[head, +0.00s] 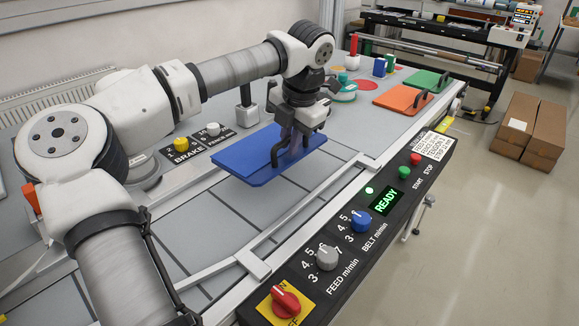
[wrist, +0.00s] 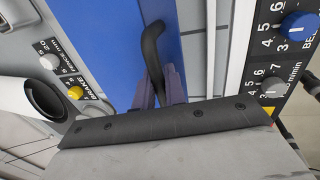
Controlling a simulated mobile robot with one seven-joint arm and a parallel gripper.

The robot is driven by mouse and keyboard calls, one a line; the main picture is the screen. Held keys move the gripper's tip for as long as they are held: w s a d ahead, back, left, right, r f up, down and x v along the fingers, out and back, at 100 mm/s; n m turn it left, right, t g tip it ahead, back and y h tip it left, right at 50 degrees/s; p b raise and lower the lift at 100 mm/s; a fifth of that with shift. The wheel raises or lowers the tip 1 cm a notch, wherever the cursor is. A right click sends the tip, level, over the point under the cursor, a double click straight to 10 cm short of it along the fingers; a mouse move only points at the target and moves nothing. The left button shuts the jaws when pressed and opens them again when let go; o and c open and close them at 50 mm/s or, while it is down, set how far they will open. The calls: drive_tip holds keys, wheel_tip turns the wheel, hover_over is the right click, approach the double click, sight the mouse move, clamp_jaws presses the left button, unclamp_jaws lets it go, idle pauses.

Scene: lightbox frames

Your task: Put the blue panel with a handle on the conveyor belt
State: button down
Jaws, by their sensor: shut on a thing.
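The blue panel (head: 245,160) is a flat board, roughly level, over the grey belt surface (head: 200,225) in the middle of the head view. My gripper (head: 290,145) is above the panel and shut on its dark handle. In the wrist view the handle (wrist: 152,45) curves up from the blue panel (wrist: 112,40), and my gripper's fingers (wrist: 160,90) close around its near end. The fingers hide part of the handle. I cannot tell whether the panel's underside touches the belt or hangs a little above it.
A control strip with a blue knob (head: 360,221), grey knob (head: 327,257) and red switch (head: 286,300) runs along the front edge. A brake plate (head: 182,150) stands left of the panel. Orange (head: 400,98) and green (head: 425,80) panels lie at the far right.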

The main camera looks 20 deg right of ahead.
drive_tip(key=x, duration=0.2)
drive_tip(key=s+x, duration=0.1)
drive_tip(key=x, duration=0.2)
drive_tip(key=d+p+x, duration=0.1)
drive_tip(key=x, duration=0.1)
drive_tip(key=shift+s+a+f, duration=0.1)
drive_tip(key=shift+f, duration=0.4)
drive_tip(key=c, duration=1.5)
unclamp_jaws()
drive_tip(key=shift+o, duration=0.2)
drive_tip(key=b+v, duration=0.1)
drive_tip(key=v, duration=1.1)
drive_tip(key=shift+b, duration=0.4)
